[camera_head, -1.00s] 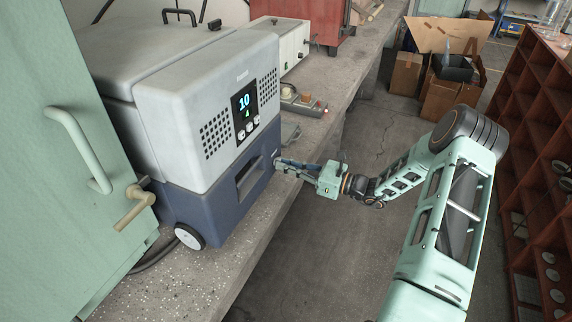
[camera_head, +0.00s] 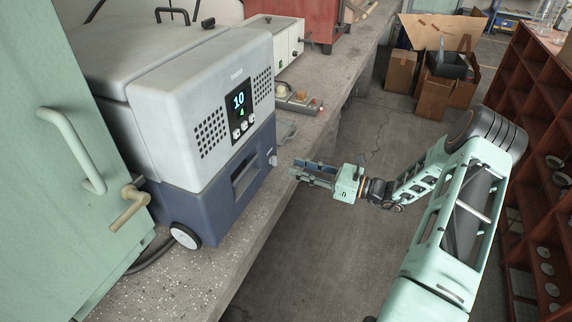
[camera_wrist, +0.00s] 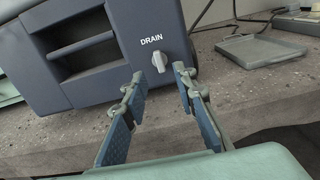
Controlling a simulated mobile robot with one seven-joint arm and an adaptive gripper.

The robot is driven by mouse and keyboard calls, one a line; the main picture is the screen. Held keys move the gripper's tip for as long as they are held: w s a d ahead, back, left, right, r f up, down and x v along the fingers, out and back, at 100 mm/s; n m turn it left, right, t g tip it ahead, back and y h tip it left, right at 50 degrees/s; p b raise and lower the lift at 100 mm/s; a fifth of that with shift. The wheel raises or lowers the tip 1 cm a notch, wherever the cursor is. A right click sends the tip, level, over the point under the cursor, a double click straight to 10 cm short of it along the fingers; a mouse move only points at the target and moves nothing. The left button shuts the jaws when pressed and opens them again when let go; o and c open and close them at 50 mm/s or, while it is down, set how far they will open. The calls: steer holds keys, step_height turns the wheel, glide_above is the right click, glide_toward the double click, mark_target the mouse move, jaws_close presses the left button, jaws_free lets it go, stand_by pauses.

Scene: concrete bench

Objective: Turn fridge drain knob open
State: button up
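The portable fridge (camera_head: 190,85) stands on the concrete bench, with a light grey upper body and a blue base. Its drain knob (camera_head: 273,160) is a small pale knob low on the right end of the front. In the wrist view the white drain knob (camera_wrist: 159,61) sits just under the word DRAIN, its grip close to upright with a slight tilt. My gripper (camera_head: 296,170) is open and empty, in front of the knob and apart from it. In the wrist view the two fingers of my gripper (camera_wrist: 158,73) point toward the knob, with a gap between them.
A grey tray (camera_wrist: 262,50) lies on the bench right of the fridge. A green cabinet door with a handle (camera_head: 75,150) stands at the left. A white box (camera_head: 275,45) and a red case (camera_head: 300,22) are farther back.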

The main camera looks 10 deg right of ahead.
steer(key=v, duration=0.6)
stand_by(0.3)
